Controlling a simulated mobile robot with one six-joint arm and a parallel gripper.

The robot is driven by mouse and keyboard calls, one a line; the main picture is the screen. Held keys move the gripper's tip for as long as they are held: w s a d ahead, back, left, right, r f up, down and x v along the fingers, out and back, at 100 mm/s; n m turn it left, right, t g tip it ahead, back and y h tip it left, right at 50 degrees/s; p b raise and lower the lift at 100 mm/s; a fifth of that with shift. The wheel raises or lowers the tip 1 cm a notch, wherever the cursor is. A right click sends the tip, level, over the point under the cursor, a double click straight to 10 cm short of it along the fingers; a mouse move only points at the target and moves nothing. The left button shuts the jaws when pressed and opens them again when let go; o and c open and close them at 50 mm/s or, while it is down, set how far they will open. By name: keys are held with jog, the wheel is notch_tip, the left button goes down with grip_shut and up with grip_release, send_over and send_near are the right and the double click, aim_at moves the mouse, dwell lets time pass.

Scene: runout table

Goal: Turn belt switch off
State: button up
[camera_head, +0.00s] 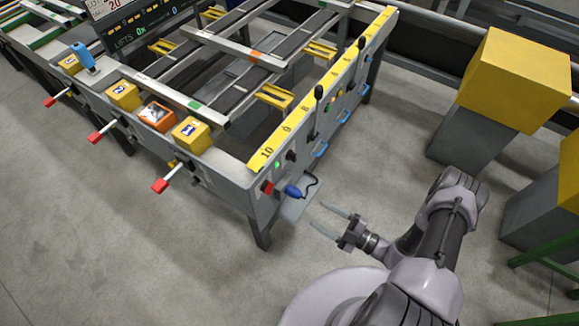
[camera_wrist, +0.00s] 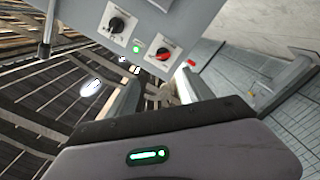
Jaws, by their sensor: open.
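On the end panel (camera_head: 222,178) of the runout table there is a red switch (camera_head: 267,187), a black rotary switch (camera_head: 291,156) and a lit green lamp (camera_head: 277,164). The wrist view shows the red switch (camera_wrist: 164,52), the black switch (camera_wrist: 117,25) and the green lamp (camera_wrist: 136,48) close together. I cannot read which one is the belt switch. My gripper (camera_head: 319,217) is open and empty, in front of the panel and apart from it.
Black-knobbed levers (camera_head: 318,93) and blue handles (camera_head: 321,149) line the table side. Red-ended levers (camera_head: 160,185) stick out on the left. Yellow-topped blocks (camera_head: 515,80) stand right. Floor between is clear.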

aim_at(268, 187)
jog(key=b+x, duration=0.2)
jog(key=x, duration=1.5)
jog(key=shift+s+a+b, duration=0.2)
jog(key=shift+a+b, duration=0.1)
jog(key=shift+a, duration=0.15)
jog(key=shift+c, duration=0.4)
grip_shut()
